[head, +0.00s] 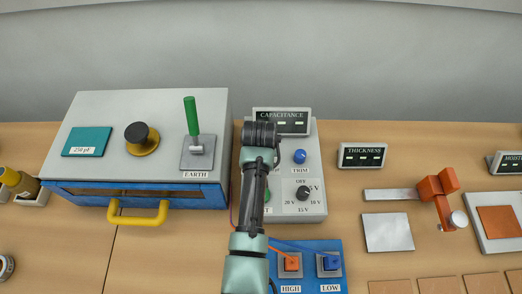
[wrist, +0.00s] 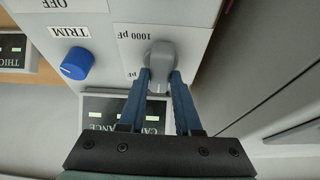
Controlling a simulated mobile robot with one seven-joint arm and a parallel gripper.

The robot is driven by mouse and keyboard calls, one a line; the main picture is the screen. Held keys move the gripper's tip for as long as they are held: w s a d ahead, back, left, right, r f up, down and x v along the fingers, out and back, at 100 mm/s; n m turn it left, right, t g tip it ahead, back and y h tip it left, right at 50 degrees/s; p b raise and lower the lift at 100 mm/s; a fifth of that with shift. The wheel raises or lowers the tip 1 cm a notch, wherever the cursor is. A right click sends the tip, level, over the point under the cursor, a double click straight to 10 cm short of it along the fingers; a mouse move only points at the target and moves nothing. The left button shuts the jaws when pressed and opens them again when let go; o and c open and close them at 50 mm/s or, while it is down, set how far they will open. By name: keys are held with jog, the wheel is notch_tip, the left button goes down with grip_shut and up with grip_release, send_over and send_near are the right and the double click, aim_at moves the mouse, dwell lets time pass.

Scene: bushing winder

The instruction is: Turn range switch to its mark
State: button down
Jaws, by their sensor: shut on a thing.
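The range switch appears to be the grey knob (wrist: 161,58) on a white plate in the wrist view. The knob's pointer and any target mark cannot be made out. In the head view my gripper (head: 262,135) is over the upper left of the grey capacitance panel (head: 314,170), and my arm hides the knob.
A blue trim knob (head: 300,156) and a dark voltage knob (head: 303,193) sit right of my arm. The capacitance display (head: 282,121) stands behind. A grey box (head: 110,105) with a green-handled earth lever (head: 191,117) is to the left. HIGH and LOW terminals (head: 308,265) are in front.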

jog(key=m+h, duration=0.1)
jog(key=m, duration=0.1)
jog(key=m+h+b, duration=0.1)
jog(key=m, duration=0.2)
jog(key=shift+a+f+g, duration=0.1)
jog(key=shift+a+g, duration=0.05)
jog(key=shift+g, duration=0.15)
jog(key=shift+w+m+g+h+b, duration=0.1)
jog(key=shift+m+g+h+b, duration=0.3)
jog(key=shift+m+b, duration=0.9)
jog(key=shift+m+p, duration=0.35)
jog(key=shift+m, duration=0.15)
jog(key=c, duration=0.6)
grip_release()
jog(key=b+v, duration=0.2)
jog(key=v, duration=1.1)
jog(key=shift+a, duration=0.15)
